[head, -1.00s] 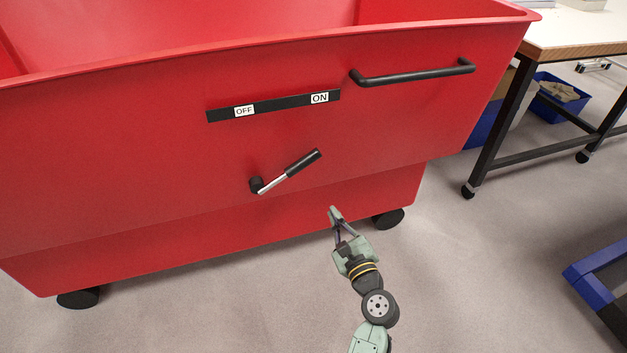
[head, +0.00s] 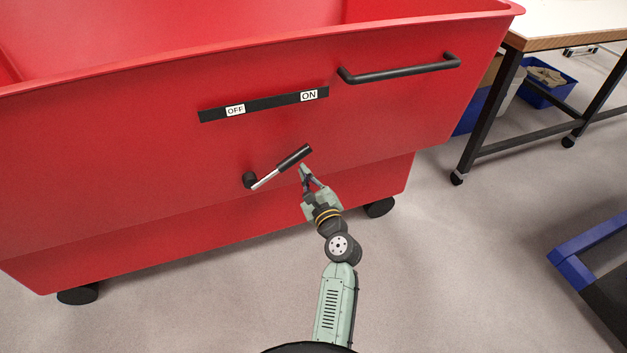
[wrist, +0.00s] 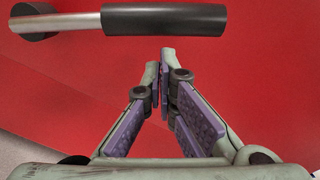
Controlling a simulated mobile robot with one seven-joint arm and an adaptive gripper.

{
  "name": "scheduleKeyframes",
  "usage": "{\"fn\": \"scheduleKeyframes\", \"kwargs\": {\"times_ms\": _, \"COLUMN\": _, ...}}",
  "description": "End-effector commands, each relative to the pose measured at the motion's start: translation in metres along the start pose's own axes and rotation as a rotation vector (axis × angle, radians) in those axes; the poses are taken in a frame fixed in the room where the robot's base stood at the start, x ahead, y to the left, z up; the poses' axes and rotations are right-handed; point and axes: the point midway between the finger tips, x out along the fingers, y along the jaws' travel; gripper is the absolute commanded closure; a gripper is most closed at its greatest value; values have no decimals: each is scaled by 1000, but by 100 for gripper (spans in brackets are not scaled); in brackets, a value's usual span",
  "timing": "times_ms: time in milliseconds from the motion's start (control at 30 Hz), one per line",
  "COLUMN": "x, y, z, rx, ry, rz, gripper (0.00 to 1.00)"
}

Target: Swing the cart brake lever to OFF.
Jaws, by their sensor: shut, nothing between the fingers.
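The brake lever (head: 279,168) is on the front of the red cart (head: 130,170). It has a black pivot, a silver rod and a black grip, and it slants up to the right, toward the ON end of the label strip (head: 265,104). The OFF mark (head: 235,110) is on the strip's left part, the ON mark (head: 309,96) at its right end. In the wrist view the lever's grip (wrist: 165,19) lies across the top, beyond the closed fingertips (wrist: 160,52), with a visible gap.
A black handle (head: 400,72) sticks out from the cart's upper right. A wood-edged table (head: 575,38) with a blue bin (head: 548,88) below stands at the right. A blue-framed object (head: 590,245) is at the lower right. Floor between is clear.

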Motion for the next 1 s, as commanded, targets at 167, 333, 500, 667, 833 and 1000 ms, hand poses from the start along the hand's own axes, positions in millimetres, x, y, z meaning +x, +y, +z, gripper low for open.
{"fn": "scheduleKeyframes", "kwargs": {"times_ms": 167, "x": 1, "y": 0, "z": 5, "rx": 1, "ry": 1, "rz": 0, "gripper": 100}}
{"fn": "scheduleKeyframes", "kwargs": {"times_ms": 333, "x": 1, "y": 1, "z": 5, "rx": 1, "ry": 1, "rz": 0, "gripper": 100}}
{"fn": "scheduleKeyframes", "kwargs": {"times_ms": 500, "x": 1, "y": 0, "z": 6, "rx": -2, "ry": 1, "rz": 0, "gripper": 100}}
{"fn": "scheduleKeyframes", "kwargs": {"times_ms": 667, "x": 1, "y": -2, "z": 11, "rx": -32, "ry": 1, "rz": 2, "gripper": 100}}
{"fn": "scheduleKeyframes", "kwargs": {"times_ms": 833, "x": 1, "y": -2, "z": 14, "rx": -60, "ry": 0, "rz": 3, "gripper": 100}}
{"fn": "scheduleKeyframes", "kwargs": {"times_ms": 1000, "x": 2, "y": -3, "z": 19, "rx": -86, "ry": -1, "rz": 4, "gripper": 100}}
